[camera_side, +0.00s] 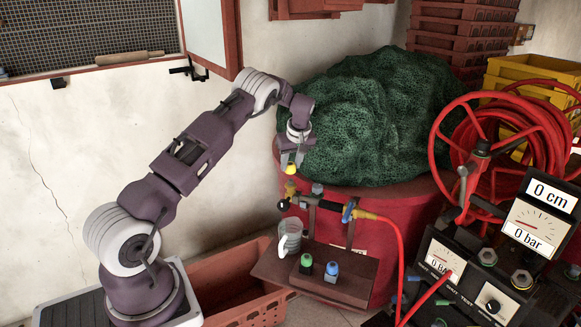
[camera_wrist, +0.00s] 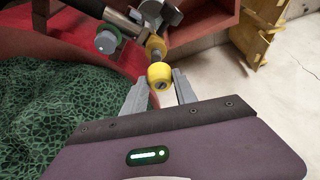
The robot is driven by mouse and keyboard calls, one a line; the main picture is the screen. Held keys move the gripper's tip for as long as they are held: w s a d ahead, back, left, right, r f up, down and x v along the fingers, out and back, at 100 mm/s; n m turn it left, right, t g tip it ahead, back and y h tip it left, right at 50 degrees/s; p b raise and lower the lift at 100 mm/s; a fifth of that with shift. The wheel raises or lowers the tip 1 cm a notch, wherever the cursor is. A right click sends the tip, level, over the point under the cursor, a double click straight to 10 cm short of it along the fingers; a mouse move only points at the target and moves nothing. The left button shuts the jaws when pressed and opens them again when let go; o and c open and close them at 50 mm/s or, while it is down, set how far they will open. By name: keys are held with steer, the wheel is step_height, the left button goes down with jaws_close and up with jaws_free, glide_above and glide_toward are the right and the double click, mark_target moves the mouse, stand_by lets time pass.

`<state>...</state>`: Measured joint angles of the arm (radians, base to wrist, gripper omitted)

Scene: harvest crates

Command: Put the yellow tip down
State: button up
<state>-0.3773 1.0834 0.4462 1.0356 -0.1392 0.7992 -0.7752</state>
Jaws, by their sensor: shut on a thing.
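The yellow tip (camera_side: 291,169) is small and rounded. My gripper (camera_side: 292,162) is shut on it, pointing down above the left end of the pipe. The tip also shows in the wrist view (camera_wrist: 160,76), between the two finger ends of my gripper (camera_wrist: 160,88). Just beneath the tip is a brass-coloured fitting (camera_side: 290,188) on the pipe. I cannot tell whether the tip touches it. A green tip (camera_side: 306,261) and a blue tip (camera_side: 332,269) stand upright on the brown shelf (camera_side: 270,266) below.
A clear jug (camera_side: 290,237) stands on the shelf below the pipe. Green netting (camera_side: 380,115) bulges behind. A red hose (camera_side: 400,260) and gauge box are at right.

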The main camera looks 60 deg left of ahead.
mark_target(293, 165)
steer(key=shift+r, duration=0.1)
steer(key=r, duration=0.5)
steer(key=shift+w+d, duration=0.15)
steer(key=shift+d, duration=0.15)
steer(key=w+d+m+t+h, duration=0.1)
steer(key=w+d+m, duration=0.15)
steer(key=d, duration=0.75)
steer(key=w+d+m+t, duration=0.15)
steer(key=d+m, duration=0.25)
steer(key=d, duration=0.6)
steer(key=w+d+m+t+h, duration=0.15)
steer(key=d+m, duration=0.25)
steer(key=d, duration=0.6)
steer(key=shift+n+g, duration=0.25)
steer(key=shift+g, duration=0.15)
steer(key=f, duration=3.5)
steer(key=shift+w+a+f, duration=0.1)
steer(key=shift+w+f, duration=0.05)
steer(key=shift+w, duration=0.15)
steer(key=o, duration=1)
steer(key=shift+f, duration=0.1)
